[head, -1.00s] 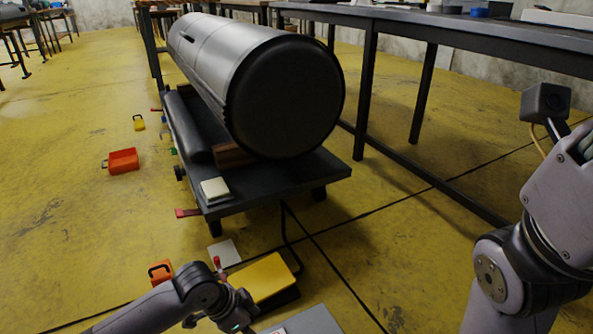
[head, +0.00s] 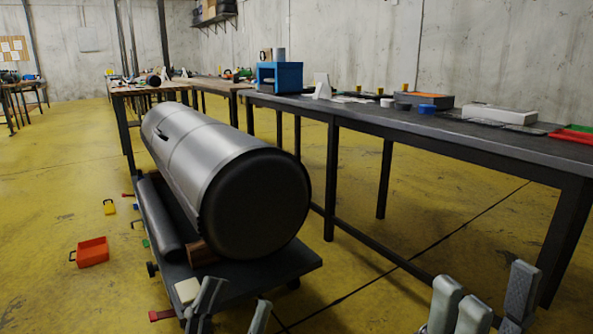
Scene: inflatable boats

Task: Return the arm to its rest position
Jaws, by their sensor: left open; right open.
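My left gripper (head: 235,304) shows at the bottom edge, left of centre. Its grey fingers point up and are spread apart with nothing between them. It appears in front of the near end of the low dark cart. My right gripper (head: 487,294) shows at the bottom right, fingers up, spread and empty, in front of the floor and the workbench legs. The rest of both arms is out of frame below.
A large grey cylinder (head: 198,146) lies on the low dark cart (head: 277,267). A long workbench (head: 385,122) with a blue box (head: 280,77) and other items runs along the right. An orange bin (head: 92,252) stands on the yellow floor at left.

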